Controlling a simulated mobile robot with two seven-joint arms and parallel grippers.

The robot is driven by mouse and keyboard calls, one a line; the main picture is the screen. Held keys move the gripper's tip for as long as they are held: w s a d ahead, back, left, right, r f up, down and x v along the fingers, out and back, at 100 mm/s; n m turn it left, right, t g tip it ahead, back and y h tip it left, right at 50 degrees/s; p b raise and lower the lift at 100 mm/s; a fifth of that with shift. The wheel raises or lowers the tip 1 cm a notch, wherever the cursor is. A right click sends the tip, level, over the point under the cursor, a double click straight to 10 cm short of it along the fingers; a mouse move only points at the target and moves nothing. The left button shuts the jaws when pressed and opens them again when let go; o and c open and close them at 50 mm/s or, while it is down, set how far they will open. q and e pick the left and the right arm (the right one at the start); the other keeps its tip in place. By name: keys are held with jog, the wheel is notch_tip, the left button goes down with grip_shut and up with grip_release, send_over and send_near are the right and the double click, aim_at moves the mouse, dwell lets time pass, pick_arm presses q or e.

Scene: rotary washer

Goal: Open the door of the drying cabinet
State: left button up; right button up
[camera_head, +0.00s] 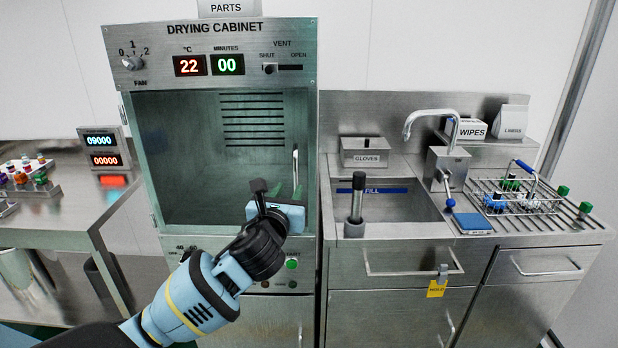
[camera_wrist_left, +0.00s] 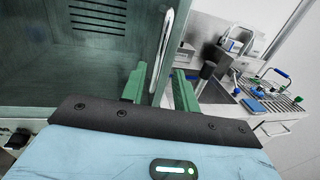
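The drying cabinet (camera_head: 215,52) stands at the left-centre in the head view, with a large greenish glass door (camera_head: 185,155) that looks closed. A vertical metal bar handle (camera_head: 295,165) is on the door's right side; it also shows in the left wrist view (camera_wrist_left: 169,45). My left gripper (camera_head: 287,191) is in front of the handle's lower end. In the left wrist view its green fingers (camera_wrist_left: 160,90) are apart, with the handle's lower part seen in the gap between them. I cannot tell whether either finger touches it. My right gripper is not in view.
Right of the cabinet is a sink counter (camera_head: 400,230) with a tap (camera_head: 430,118), a gloves box (camera_head: 366,152) and a rack (camera_head: 515,195). A steel table (camera_head: 75,208) with a display (camera_head: 104,150) stands left. A green button (camera_head: 292,264) is below the door.

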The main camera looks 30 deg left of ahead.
aim_at(295, 178)
pick_arm(q)
jog(key=shift+x, duration=3.85)
jog(key=shift+f, duration=0.1)
jog(key=shift+c, duration=0.4)
grip_shut()
